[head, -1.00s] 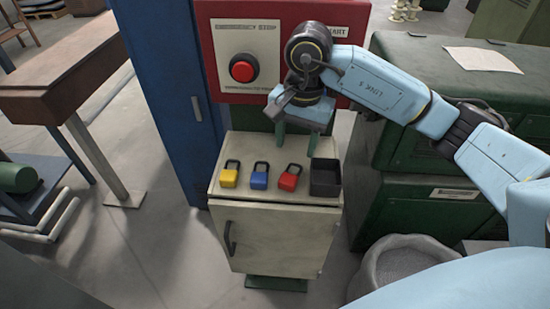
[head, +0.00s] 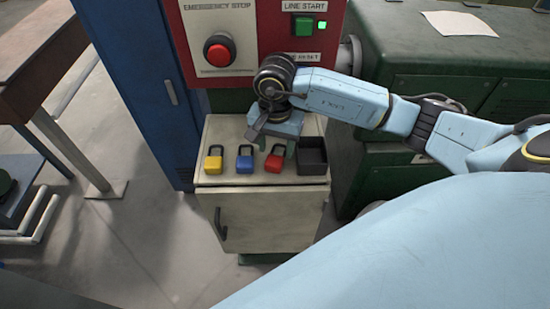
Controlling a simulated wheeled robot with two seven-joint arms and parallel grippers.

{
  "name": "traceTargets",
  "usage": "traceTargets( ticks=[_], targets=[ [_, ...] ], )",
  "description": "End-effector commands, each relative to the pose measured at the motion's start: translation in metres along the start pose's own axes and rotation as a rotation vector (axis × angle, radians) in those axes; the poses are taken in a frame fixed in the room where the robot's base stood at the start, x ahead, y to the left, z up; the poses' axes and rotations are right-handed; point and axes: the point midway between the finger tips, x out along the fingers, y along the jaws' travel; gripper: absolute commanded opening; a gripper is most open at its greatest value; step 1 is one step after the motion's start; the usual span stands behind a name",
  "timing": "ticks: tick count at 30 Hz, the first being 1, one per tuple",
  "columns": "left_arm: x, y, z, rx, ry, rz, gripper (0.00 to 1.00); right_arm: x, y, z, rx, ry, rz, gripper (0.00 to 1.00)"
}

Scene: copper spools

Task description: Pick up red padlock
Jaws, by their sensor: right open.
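The red padlock (head: 273,164) lies on top of the pale cabinet (head: 262,182), right of the blue padlock (head: 244,163) and the yellow padlock (head: 213,164). My right gripper (head: 277,149) points down from above, open, just over and behind the red padlock. Its fingers look near the padlock's shackle, and I cannot tell whether they touch it. The gripper's body hides part of the cabinet top behind the padlocks. My left gripper is not in view.
An open black bin (head: 312,168) stands right of the red padlock. Behind is a red panel with a red emergency button (head: 219,49) and a green button (head: 304,26). A blue cabinet (head: 140,90) is at left, green machinery (head: 430,70) at right.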

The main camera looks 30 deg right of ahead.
Motion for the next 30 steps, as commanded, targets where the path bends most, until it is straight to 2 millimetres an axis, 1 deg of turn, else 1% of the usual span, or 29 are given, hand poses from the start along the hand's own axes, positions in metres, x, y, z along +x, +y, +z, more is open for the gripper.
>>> traceTargets(
  ticks=[1, 3, 6, 10, 14, 23, 28, 30],
  targets=[
    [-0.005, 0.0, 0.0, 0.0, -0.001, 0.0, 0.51, 0.006, 0.002, 0.003, 0.0, -0.004, 0.004, 0.51],
    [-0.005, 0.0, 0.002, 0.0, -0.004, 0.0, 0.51, 0.016, 0.001, 0.002, 0.001, -0.004, 0.001, 0.51],
    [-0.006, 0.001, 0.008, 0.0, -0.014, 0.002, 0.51, 0.024, 0.001, 0.002, 0.0, -0.001, 0.001, 0.51],
    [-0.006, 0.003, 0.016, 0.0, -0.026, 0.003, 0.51, 0.026, 0.0, 0.001, -0.001, 0.0, -0.001, 0.51],
    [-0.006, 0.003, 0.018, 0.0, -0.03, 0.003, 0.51, 0.026, 0.0, 0.001, -0.001, 0.0, -0.001, 0.5],
    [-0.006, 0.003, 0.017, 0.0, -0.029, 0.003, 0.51, 0.026, 0.0, 0.001, 0.0, 0.0, -0.001, 0.1],
    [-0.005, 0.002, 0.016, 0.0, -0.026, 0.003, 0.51, 0.025, 0.0, 0.001, 0.0, 0.001, -0.001, 0.1],
    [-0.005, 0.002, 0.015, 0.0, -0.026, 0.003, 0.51, 0.022, 0.0, 0.001, 0.0, 0.002, -0.002, 0.1]
  ],
)
